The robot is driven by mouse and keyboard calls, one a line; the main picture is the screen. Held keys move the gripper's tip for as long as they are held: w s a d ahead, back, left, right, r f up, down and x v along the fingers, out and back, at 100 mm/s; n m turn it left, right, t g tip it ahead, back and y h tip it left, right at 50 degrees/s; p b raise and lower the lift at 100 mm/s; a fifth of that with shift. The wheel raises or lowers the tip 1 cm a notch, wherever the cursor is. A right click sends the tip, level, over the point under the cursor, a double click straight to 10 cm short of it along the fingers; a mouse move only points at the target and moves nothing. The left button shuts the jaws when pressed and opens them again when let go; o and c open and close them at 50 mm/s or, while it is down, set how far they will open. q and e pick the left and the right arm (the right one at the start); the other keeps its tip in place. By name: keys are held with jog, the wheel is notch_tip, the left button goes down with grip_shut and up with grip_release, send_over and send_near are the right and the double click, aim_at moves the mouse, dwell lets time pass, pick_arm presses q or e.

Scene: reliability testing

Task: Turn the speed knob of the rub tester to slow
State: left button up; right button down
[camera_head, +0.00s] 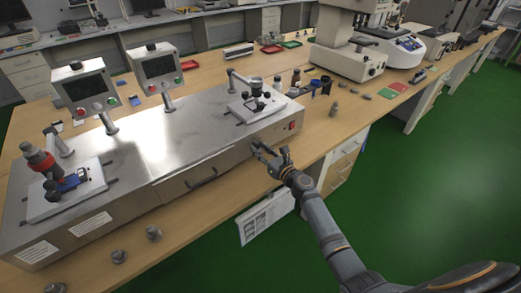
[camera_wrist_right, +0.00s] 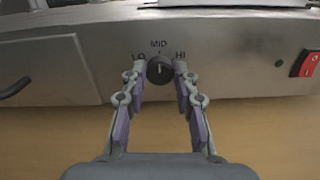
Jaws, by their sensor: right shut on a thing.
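The rub tester (camera_head: 130,170) is a long metal box on the wooden bench in the head view. Its black speed knob (camera_wrist_right: 160,69) is on the front panel in the right wrist view, with LO at left, MID above and HI at right. The light mark on the knob looks about vertical, in line with MID. My right gripper (camera_wrist_right: 160,75) is shut on the knob, one fingertip at each side. In the head view my right gripper (camera_head: 262,150) reaches the panel's right part and hides the knob. My left gripper is not in view.
A red rocker switch (camera_wrist_right: 309,64) is right of the knob, and a drawer handle (camera_head: 202,178) is to its left. Two screens (camera_head: 84,89) stand behind the tester. Small metal weights (camera_head: 153,233) lie on the bench's front strip. Green floor is open at right.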

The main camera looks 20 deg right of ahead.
jog(key=shift+f+n, duration=0.1)
jog(key=shift+n, duration=0.2)
jog(key=shift+f+n+b, duration=0.1)
jog(key=shift+n+b, duration=0.75)
jog(key=shift+n, duration=0.05)
jog(key=n+b, duration=0.2)
jog(key=n, duration=0.1)
jog(key=shift+n, duration=0.3)
jog(key=n+b, duration=0.3)
jog(key=n, duration=0.2)
jog(key=shift+s+a+n, duration=0.1)
jog(key=shift+n, duration=0.3)
jog(key=c, duration=1)
grip_release()
